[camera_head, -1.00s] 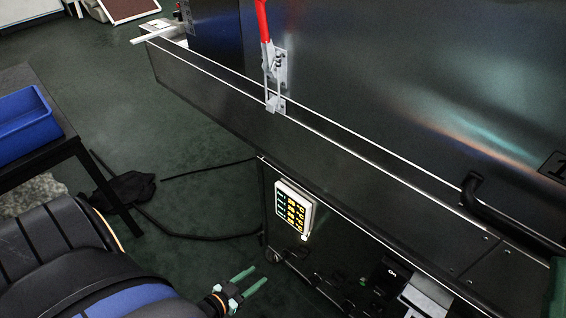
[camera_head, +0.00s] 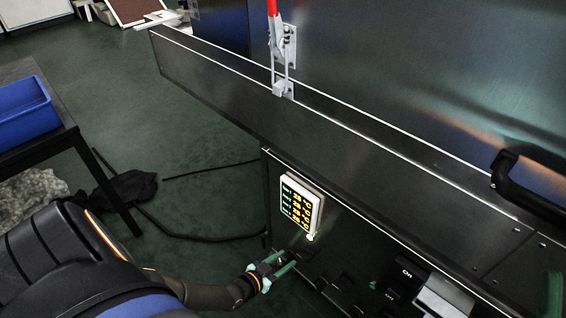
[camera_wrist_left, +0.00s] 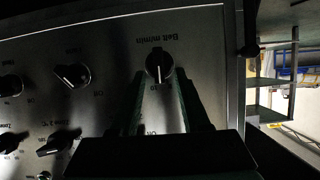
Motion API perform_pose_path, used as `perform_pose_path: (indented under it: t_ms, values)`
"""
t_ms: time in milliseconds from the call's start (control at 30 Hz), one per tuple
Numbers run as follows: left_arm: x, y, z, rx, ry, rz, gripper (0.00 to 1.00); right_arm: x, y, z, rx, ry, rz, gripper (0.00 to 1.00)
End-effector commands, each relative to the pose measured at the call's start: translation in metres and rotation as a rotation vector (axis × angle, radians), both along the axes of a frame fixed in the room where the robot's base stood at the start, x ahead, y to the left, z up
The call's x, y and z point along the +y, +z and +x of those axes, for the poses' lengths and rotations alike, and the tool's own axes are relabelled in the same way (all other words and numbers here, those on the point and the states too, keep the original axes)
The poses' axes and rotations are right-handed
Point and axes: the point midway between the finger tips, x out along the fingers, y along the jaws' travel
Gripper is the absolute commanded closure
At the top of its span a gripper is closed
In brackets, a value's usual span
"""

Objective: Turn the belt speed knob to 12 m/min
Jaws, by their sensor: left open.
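The belt speed knob (camera_wrist_left: 159,65) is a round dark knob with a pale pointer mark, under an upside-down "Belt m/min" label in the left wrist view. Its mark points down in that picture; the scale numbers are too small or covered to read surely. My left gripper (camera_wrist_left: 160,82) is open, its two fingers reaching up to either side of the knob's lower part. I cannot tell whether they touch it. In the head view the left gripper (camera_head: 291,255) is at the control panel, below the display; the knob is not clear there. A green piece at the right edge may be my right gripper (camera_head: 555,296).
Several other knobs (camera_wrist_left: 72,75) sit left of the belt knob on the panel. A lit display (camera_head: 300,204) is above my left gripper. An On switch (camera_head: 405,280) is to the right. The conveyor side wall (camera_head: 330,140) overhangs the panel. A table with a blue bin (camera_head: 25,112) stands left.

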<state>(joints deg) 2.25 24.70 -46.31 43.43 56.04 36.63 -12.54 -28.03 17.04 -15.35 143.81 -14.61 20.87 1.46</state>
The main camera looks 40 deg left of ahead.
Motion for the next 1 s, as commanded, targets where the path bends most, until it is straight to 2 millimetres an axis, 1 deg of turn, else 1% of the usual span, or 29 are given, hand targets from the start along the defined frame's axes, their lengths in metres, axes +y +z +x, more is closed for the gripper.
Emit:
perform_pose_path:
  t_ms: [67, 467, 500, 867, 1000]
  values:
    - [-0.0001, 0.0001, -0.0002, 0.000, 0.000, 0.000, 0.54, 0.0000, 0.0002, 0.0000, 0.000, 0.001, 0.001, 0.50]
    - [0.0000, 0.0000, -0.0005, 0.000, 0.000, 0.000, 0.99, -0.0006, -0.0001, 0.0000, 0.000, -0.001, -0.002, 0.50]
    - [0.0000, 0.0000, -0.0005, 0.000, 0.000, 0.000, 1.00, -0.0005, -0.0003, 0.0000, 0.000, 0.000, -0.004, 0.50]
    - [0.0002, 0.0000, -0.0007, 0.000, 0.000, 0.000, 1.00, -0.0005, -0.0009, -0.0002, -0.001, 0.002, -0.011, 0.50]
    - [-0.0008, 0.0011, -0.0002, -0.004, 0.004, 0.030, 1.00, -0.0006, 0.0021, -0.0002, -0.001, 0.002, -0.009, 0.50]
